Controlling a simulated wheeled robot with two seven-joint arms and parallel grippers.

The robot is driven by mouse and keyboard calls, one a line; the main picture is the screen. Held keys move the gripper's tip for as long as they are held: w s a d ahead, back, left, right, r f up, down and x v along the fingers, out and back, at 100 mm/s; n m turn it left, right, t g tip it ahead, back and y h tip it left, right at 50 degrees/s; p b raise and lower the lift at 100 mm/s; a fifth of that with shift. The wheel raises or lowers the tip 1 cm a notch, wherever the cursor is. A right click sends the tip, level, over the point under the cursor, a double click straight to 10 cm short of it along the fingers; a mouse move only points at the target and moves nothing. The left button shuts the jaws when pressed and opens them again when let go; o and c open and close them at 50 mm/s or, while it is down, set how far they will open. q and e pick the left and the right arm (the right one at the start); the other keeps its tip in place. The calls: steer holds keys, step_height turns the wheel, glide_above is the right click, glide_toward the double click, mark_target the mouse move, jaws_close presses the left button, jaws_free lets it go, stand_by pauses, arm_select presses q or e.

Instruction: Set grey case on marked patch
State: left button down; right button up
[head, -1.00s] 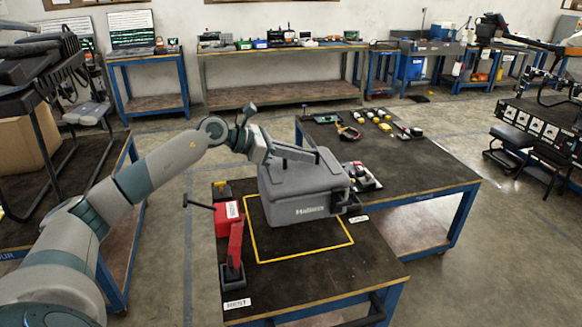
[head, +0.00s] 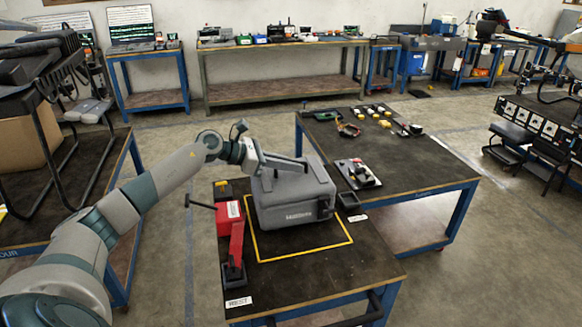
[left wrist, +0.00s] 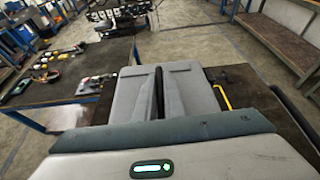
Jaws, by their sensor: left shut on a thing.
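The grey case (head: 292,203) is upright over the back part of the marked patch (head: 306,252), a yellow outline on the dark bench top. The patch's front edge and parts of its sides show, while its back edge is hidden behind the case. I cannot tell whether the case's underside touches the bench. My left gripper (head: 284,163) is shut on the top of the case; its grip on the handle is hard to make out. In the left wrist view, the yellow line (left wrist: 222,95) shows to the right of my gripper. My right gripper is not in view.
A red clamp-like tool (head: 231,232) stands close at the patch's left. A small black tray (head: 348,200) is right of the case. A second bench (head: 425,168) with small tools adjoins at the back right. The patch's front strip is clear.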

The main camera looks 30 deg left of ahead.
arm_select(q)
steer(key=shift+f, duration=0.7)
steer(key=c, duration=1.8)
jaws_free()
steer(key=shift+f, duration=0.1)
steer(key=shift+c, duration=0.2)
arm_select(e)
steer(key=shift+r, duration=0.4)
arm_select(q)
steer(key=shift+s+a, duration=0.1)
steer(key=shift+s, duration=0.05)
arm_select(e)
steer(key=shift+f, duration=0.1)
